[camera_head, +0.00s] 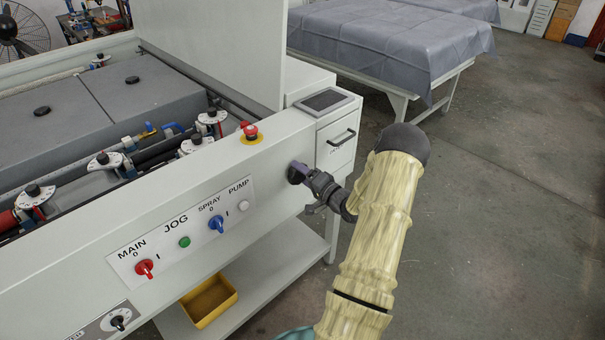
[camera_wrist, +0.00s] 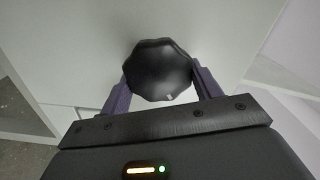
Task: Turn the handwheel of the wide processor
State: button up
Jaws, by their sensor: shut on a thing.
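The wide processor (camera_head: 262,158) is a large pale machine filling the left of the head view. Its handwheel (camera_wrist: 160,70) is a black, lobed knob on the pale panel, seen close in the wrist view. My gripper (camera_wrist: 160,88) has its two purple fingers on either side of the knob, shut on it. A small white mark shows at the knob's lower edge in the wrist view.
Left of my gripper are a blue spray switch (camera_head: 216,223), a green jog button (camera_head: 184,242), a red main switch (camera_head: 144,267) and a red emergency button (camera_head: 251,132). A yellow bin (camera_head: 209,301) sits below. Open floor lies right.

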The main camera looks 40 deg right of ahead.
jog(key=shift+s+f, duration=0.1)
jog(key=o, duration=1)
jog(key=s+d+b, duration=0.1)
jog(key=s+b, duration=0.1)
jog(key=s, duration=1.5)
jog(key=shift+s+d, duration=0.2)
jog(key=shift+w, duration=0.1)
